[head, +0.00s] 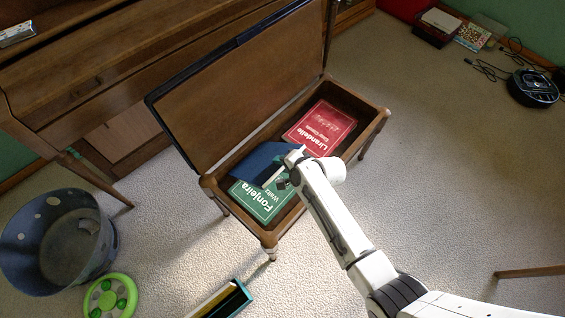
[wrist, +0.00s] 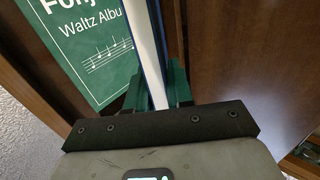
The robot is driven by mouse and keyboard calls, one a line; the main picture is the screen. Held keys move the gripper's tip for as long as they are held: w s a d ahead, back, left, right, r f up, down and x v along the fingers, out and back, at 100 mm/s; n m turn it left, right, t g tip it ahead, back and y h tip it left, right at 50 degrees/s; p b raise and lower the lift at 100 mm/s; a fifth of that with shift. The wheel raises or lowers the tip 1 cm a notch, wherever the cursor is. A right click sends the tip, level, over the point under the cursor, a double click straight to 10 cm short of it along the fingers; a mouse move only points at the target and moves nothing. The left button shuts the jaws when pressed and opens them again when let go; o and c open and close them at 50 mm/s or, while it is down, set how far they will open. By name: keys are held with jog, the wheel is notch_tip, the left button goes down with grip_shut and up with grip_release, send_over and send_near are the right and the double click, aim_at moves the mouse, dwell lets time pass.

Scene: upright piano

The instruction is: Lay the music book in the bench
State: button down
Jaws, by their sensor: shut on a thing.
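The wooden bench (head: 269,239) stands with its lid (head: 240,85) raised against the piano side. My gripper (head: 283,178) is over the bench opening, shut on a blue music book (head: 258,161). In the wrist view the book's white page edge (wrist: 144,45) shows between the green fingers of my gripper (wrist: 156,92). A green book, "Fonjeira Waltz" (head: 262,203), lies in the near part of the bench, partly hidden by the blue book and my arm. A red book, "Lirandelle" (head: 320,128), lies in the far part. I cannot tell whether the blue book touches the bench.
The piano (head: 90,75) stands at upper left. A blue bin with holes (head: 55,240) and a green toy (head: 110,297) are at lower left. A teal-edged box (head: 222,302) is below the bench. A robot vacuum (head: 533,88) and cables (head: 490,68) are at upper right. Carpet right of the bench is clear.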

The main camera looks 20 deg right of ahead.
jog(key=c, duration=0.9)
grip_release()
jog(key=p+v, duration=0.2)
jog(key=v, duration=0.9)
jog(key=shift+f+p, duration=0.1)
jog(key=shift+p, duration=0.3)
